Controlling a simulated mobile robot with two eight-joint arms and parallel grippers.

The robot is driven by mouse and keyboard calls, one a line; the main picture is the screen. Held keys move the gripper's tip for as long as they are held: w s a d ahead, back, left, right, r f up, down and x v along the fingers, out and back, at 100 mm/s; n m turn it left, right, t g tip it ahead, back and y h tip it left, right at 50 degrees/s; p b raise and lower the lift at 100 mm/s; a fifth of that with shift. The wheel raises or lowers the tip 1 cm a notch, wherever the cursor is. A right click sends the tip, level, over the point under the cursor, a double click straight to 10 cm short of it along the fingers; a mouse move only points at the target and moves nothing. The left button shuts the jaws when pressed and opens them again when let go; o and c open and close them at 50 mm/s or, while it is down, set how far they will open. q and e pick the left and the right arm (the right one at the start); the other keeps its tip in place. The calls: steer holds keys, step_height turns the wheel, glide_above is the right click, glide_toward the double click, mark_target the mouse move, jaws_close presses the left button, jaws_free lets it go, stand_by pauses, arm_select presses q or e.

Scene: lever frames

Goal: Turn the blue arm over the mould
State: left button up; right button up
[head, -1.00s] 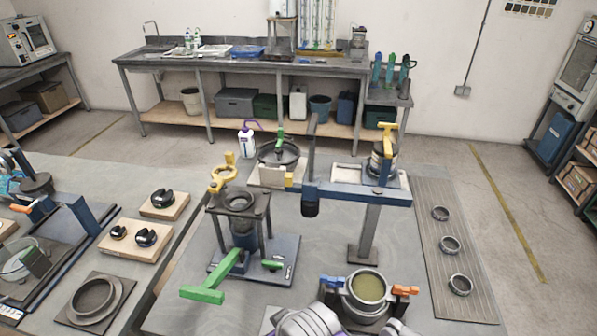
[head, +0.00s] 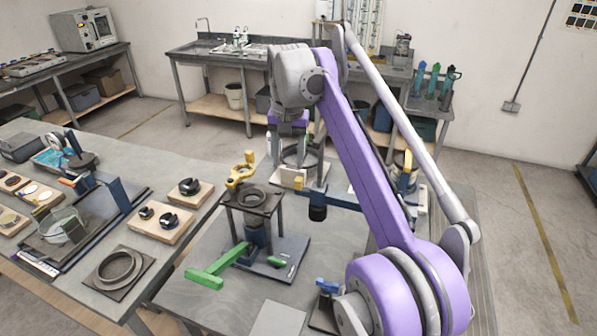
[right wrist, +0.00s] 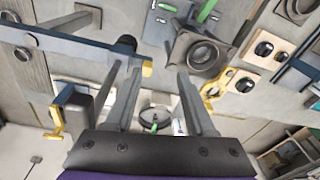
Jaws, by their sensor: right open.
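The blue arm (head: 343,202) runs level, with a yellow tip (head: 298,184) and a black cylinder (head: 317,212) hanging beneath it. My arm hides its right part. In the right wrist view the blue arm (right wrist: 60,43) comes in from the left, its yellow tip between the lines of my fingers. My right gripper (head: 289,158) points down, open and empty, near the tip; it also shows in the wrist view (right wrist: 158,78). A ring on a dark stand (head: 254,197) is left of the tip. I cannot tell which thing is the mould. My left gripper is out of view.
A yellow handle (head: 240,170) rises beside the stand, and a green lever (head: 218,267) lies at its foot. A round pan (right wrist: 153,118) with a green handle is close by. A blue clamp (head: 327,286) shows by my arm.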

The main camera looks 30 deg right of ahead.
mark_target(299, 179)
steer(key=w+d+r+m+g, duration=0.1)
steer(key=w+d+r+m, duration=0.1)
steer(key=d, duration=0.2)
step_height(299, 179, down, 9)
steer(key=b, duration=0.3)
steer(key=shift+f+b, duration=0.1)
steer(key=shift+b, duration=0.2)
steer(key=shift+w+f, duration=0.1)
steer(key=shift+f, duration=0.6)
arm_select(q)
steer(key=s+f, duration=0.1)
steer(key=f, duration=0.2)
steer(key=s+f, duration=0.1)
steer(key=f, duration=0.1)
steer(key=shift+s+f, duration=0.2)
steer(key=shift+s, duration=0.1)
arm_select(e)
steer(key=shift+c, duration=0.2)
jaws_close()
